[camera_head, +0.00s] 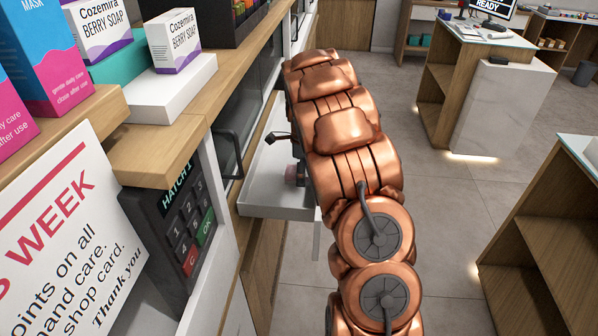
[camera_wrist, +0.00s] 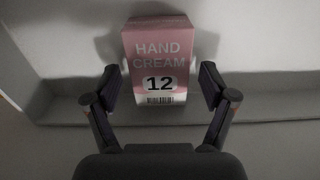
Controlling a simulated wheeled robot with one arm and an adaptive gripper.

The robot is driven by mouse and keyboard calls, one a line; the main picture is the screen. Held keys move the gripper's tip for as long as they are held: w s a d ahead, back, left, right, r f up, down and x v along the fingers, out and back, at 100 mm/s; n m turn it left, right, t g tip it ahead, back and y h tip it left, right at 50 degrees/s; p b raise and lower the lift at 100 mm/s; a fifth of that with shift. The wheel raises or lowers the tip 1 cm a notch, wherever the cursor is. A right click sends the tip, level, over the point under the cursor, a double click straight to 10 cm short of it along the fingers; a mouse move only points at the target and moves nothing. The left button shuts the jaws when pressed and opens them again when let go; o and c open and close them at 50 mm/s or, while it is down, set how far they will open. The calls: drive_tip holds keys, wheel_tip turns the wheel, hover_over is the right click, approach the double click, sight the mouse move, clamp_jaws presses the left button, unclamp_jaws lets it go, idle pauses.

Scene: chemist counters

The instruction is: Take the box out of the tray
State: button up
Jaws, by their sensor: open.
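The box (camera_wrist: 158,48) is pink and white, reads "HAND CREAM 12" and has a barcode. In the wrist view it lies in the grey tray (camera_wrist: 258,97). My gripper (camera_wrist: 165,82) is open, with one finger on each side of the box's lower part; I see no firm contact. In the head view the tray (camera_head: 262,202) sticks out from the counter front. My copper-coloured arm hides most of the rest.
A keypad marked "HATCH 1" (camera_head: 182,215) is on the counter front, left of the tray. A dark handle (camera_head: 231,155) sits close to the tray. Berry soap boxes (camera_head: 174,40) stand on the counter above. The floor (camera_head: 440,215) to the right is clear.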

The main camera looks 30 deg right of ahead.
drive_tip(key=shift+f, duration=0.1)
drive_tip(key=shift+c, duration=0.3)
drive_tip(key=c, duration=1.2)
